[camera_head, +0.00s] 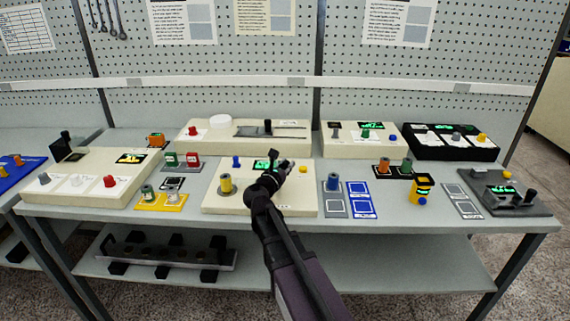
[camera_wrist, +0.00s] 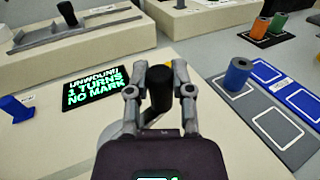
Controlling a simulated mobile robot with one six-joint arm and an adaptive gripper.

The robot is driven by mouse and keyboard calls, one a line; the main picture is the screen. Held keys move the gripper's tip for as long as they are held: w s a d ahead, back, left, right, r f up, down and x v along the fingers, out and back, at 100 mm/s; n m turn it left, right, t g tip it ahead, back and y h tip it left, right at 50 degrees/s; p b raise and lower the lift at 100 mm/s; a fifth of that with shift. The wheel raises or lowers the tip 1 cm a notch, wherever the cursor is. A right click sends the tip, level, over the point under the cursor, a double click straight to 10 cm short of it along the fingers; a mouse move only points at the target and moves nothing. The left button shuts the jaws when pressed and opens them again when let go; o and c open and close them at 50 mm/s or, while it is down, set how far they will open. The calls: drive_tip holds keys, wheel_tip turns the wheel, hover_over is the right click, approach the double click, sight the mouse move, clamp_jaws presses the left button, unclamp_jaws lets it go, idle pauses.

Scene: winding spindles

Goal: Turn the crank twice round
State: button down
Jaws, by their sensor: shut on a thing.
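The crank shows in the wrist view as an upright black handle (camera_wrist: 160,88) on a pale grey arm or disc (camera_wrist: 127,128). My gripper (camera_wrist: 160,94) has its two fingers on either side of the handle and is shut on it. In the head view my gripper (camera_head: 282,171) is over the right half of a cream box (camera_head: 255,205) and hides most of the crank. A yellow spool (camera_head: 226,184) stands at the box's left.
A blue peg (camera_wrist: 17,108) stands beside the display. A yellow knob (camera_head: 303,169) is at the box's right. A blue spool (camera_head: 333,182) stands on a grey mat right of the box. Another cream box (camera_head: 215,134) with a lever lies behind. Bare tabletop (camera_head: 395,215) shows at front right.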

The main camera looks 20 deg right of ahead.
drive_tip(key=m+g+h, duration=0.1)
drive_tip(key=g, duration=0.1)
drive_tip(key=s+m+g+h, duration=0.1)
drive_tip(key=m+g, duration=0.1)
drive_tip(key=m+g+h, duration=0.1)
drive_tip(key=h, duration=0.1)
drive_tip(key=shift+s+a+m+g, duration=0.25)
drive_tip(key=shift+s+m+g, duration=0.05)
drive_tip(key=shift+g, duration=0.1)
drive_tip(key=shift+s+a+m+g+h, duration=0.15)
drive_tip(key=shift+s+m+g+h, duration=0.15)
drive_tip(key=shift+m+g, duration=0.6)
drive_tip(key=shift+s+a+m+g+h, duration=0.1)
drive_tip(key=shift+s+m+g+h, duration=0.3)
drive_tip(key=shift+g, duration=0.85)
drive_tip(key=shift+s+a+m+g+h, duration=0.15)
drive_tip(key=shift+s+m+g+h, duration=0.05)
drive_tip(key=shift+m+g, duration=0.75)
drive_tip(key=shift+s+g, duration=0.1)
drive_tip(key=shift+g, duration=0.2)
drive_tip(key=shift+c, duration=2.4)
unclamp_jaws()
drive_tip(key=shift+a, duration=0.15)
drive_tip(key=a, duration=1.1)
drive_tip(key=shift+s+a, duration=0.2)
drive_tip(key=shift+a, duration=0.2)
